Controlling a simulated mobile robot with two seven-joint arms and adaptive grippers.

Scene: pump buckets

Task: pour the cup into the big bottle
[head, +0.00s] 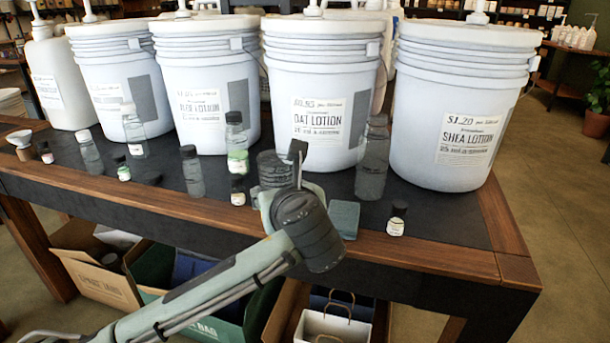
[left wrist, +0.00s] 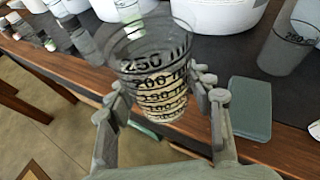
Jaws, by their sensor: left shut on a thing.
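My left gripper (head: 284,172) is shut on a clear measuring cup (head: 271,166). In the left wrist view the cup (left wrist: 155,60) stands between the fingers (left wrist: 160,95), open at the top, with black graduation marks and a cream tone in its lower part. It looks about upright, near the table's front edge. A large clear bottle (head: 372,166) stands on the table right of the cup, apart from it; it also shows in the left wrist view (left wrist: 288,48) with a 250 mark. My right gripper is out of view.
White lotion buckets (head: 465,100) line the table's back. Smaller bottles (head: 192,172) stand to the left. A small dark-capped bottle (head: 396,219) and a teal block (head: 344,219) sit near the front edge. Boxes (head: 100,275) are under the table.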

